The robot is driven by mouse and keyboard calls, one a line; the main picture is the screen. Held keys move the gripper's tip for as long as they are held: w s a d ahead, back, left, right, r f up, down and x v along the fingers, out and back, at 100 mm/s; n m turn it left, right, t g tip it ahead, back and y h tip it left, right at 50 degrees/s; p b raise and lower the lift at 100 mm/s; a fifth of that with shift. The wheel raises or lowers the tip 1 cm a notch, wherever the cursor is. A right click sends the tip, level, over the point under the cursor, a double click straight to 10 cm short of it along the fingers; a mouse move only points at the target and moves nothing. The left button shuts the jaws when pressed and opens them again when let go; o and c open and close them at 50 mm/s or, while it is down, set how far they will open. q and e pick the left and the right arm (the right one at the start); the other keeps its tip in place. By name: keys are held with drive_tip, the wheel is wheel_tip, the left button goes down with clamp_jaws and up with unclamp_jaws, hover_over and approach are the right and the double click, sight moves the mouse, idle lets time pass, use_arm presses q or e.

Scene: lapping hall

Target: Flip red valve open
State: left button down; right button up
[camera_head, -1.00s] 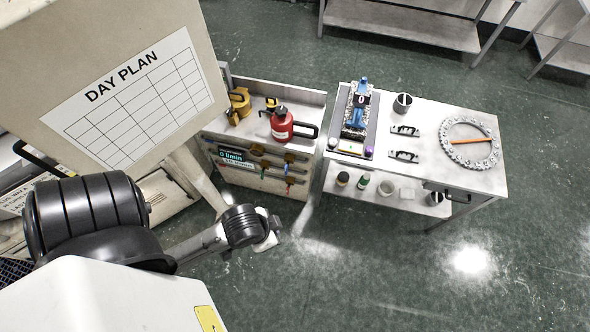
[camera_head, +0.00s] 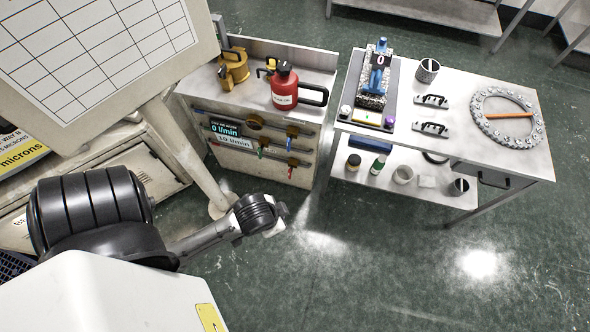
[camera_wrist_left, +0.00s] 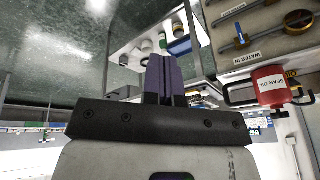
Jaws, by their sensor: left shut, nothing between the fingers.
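The valve panel is the front of the low cabinet (camera_head: 262,178), with pipes, brass fittings and small coloured levers. A small red lever (camera_head: 290,171) hangs at the lower right pipe; its exact angle is too small to tell. A blue lever (camera_head: 289,144) sits above it. My left gripper (camera_head: 275,228) is in front of and below the panel, apart from it. In the left wrist view its fingers (camera_wrist_left: 165,78) are shut together and empty. That view shows a blue lever (camera_wrist_left: 240,33) and a brass fitting (camera_wrist_left: 298,20); I cannot make out the red lever there. My right gripper is not in view.
The floor before the panel is clear.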

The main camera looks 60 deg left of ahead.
use_arm(q)
drive_tip(key=w+a+f+y+b, duration=0.1)
drive_tip(key=w+a+f+b, duration=0.1)
drive_tip(key=f+b, duration=1.2)
drive_tip(key=w+a+f+b, duration=0.1)
drive_tip(key=a+f+b, duration=0.1)
drive_tip(key=f+b, duration=1.3)
drive_tip(key=w+a+f+n+y+b, duration=0.1)
drive_tip(key=w+a+f+b, duration=0.1)
drive_tip(key=a+f+b, duration=0.3)
drive_tip(key=w+a+f+n+y+b, duration=0.1)
drive_tip(key=w+f+b, duration=0.15)
drive_tip(key=f, duration=0.55)
drive_tip(key=w+a+n+g+y, duration=0.1)
drive_tip(key=w+a+n+g, duration=0.2)
drive_tip(key=a, duration=0.4)
drive_tip(key=w+a+f+n+g+y, duration=0.1)
drive_tip(key=w+a+n, duration=0.1)
drive_tip(key=w+a, duration=0.35)
drive_tip(key=w+a+n+g+y, duration=0.1)
drive_tip(key=w+a+n, duration=0.2)
drive_tip(key=a, duration=0.5)
drive_tip(key=w+d+g+h, duration=0.1)
drive_tip(key=w+d+h, duration=0.2)
drive_tip(key=w, duration=0.8)
drive_tip(key=d, duration=0.2)
drive_tip(key=shift+d+g+h, duration=0.3)
drive_tip(key=shift+h, duration=0.1)
drive_tip(key=shift+b, duration=0.3)
